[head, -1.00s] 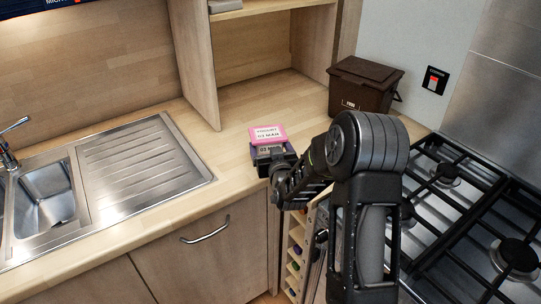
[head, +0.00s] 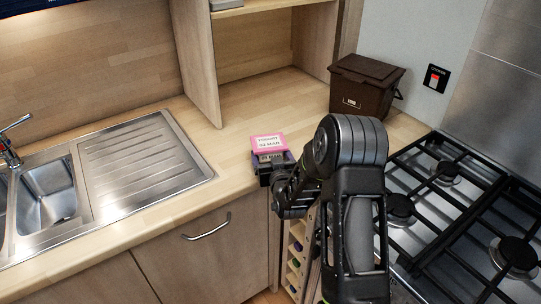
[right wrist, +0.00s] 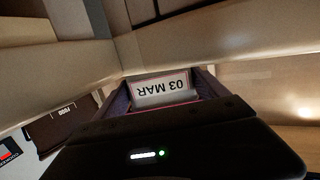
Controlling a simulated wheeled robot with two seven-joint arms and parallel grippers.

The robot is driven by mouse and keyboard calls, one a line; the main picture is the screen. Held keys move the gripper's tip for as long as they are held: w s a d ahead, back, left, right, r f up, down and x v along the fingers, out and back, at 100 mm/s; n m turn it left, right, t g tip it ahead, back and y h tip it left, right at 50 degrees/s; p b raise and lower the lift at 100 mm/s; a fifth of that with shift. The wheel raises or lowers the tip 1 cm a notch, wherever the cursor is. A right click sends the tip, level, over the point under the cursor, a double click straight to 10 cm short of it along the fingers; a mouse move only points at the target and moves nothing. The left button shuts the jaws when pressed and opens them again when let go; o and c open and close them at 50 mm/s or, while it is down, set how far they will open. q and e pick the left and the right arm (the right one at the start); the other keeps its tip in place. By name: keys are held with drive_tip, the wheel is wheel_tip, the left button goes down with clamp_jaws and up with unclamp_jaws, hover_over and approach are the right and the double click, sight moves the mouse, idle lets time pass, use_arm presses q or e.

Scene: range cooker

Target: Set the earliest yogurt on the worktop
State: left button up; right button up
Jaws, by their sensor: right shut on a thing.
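My left gripper is not in view.
A steel sink and drainer (head: 145,170) lie to the left. A brown food bin (head: 365,85) stands at the back right, and a gas hob (head: 440,205) is at the right. An upright wooden panel (head: 198,60) stands behind the yogurt. The worktop between panel and bin is clear.

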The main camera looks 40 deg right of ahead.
drive_tip(key=o, duration=1.7)
drive_tip(key=shift+r, duration=0.15)
drive_tip(key=b+v, duration=0.2)
drive_tip(key=v, duration=1)
